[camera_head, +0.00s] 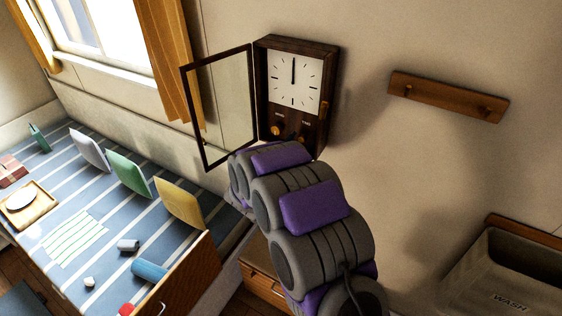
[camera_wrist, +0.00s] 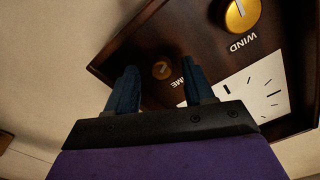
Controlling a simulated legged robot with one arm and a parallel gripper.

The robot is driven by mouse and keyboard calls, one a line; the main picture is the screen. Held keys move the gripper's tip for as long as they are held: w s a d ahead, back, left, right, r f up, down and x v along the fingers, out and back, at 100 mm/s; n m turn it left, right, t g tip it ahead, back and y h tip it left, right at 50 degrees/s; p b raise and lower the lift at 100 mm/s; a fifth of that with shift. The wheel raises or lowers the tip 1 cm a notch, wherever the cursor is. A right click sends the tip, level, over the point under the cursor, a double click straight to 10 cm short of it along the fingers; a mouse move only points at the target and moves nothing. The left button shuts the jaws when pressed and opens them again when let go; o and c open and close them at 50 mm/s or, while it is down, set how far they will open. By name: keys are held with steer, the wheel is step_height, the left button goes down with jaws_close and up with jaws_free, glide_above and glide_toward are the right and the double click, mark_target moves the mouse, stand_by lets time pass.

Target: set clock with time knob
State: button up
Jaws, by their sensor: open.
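The wall clock (camera_head: 294,85) has a dark wooden case and a white face (camera_head: 295,80); its visible hands point straight up. Its glass door (camera_head: 224,105) stands open to the left. The larger gold wind knob (camera_wrist: 242,15) is at the upper right, and also shows in the head view (camera_head: 277,130). My gripper (camera_wrist: 160,82) is open, with its two dark blue fingers appearing either side of the time knob. I cannot tell whether they touch it. My arm hides the gripper in the head view.
A wooden peg rack (camera_head: 447,97) is on the wall to the right, above a wash basin (camera_head: 510,280). A wooden cabinet (camera_head: 262,275) stands below the clock.

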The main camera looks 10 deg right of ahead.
steer(key=p+v, duration=0.2)
steer(key=v, duration=1.4)
steer(key=shift+a, duration=0.1)
steer(key=w+a+r+n+g+y, duration=0.2)
steer(key=w+a+r+n+y, duration=0.15)
steer(key=a+y, duration=0.5)
steer(key=s+r+n+g+y, duration=0.35)
steer(key=s+n+y, duration=0.2)
steer(key=s, duration=0.35)
steer(key=s+d+n+g+h, duration=0.1)
steer(key=s+d+g, duration=0.2)
steer(key=s+d, duration=0.3)
steer(key=s+d+n+g+h, duration=0.1)
steer(key=s+d+g, duration=0.3)
steer(key=s, duration=1.2)
steer(key=s+d+n+g+h, duration=0.1)
steer(key=s+d+g, duration=0.3)
steer(key=s+d, duration=0.5)
steer(key=shift+s+f+n, duration=0.3)
steer(key=shift+s+n, duration=0.2)
steer(key=shift+s, duration=0.65)
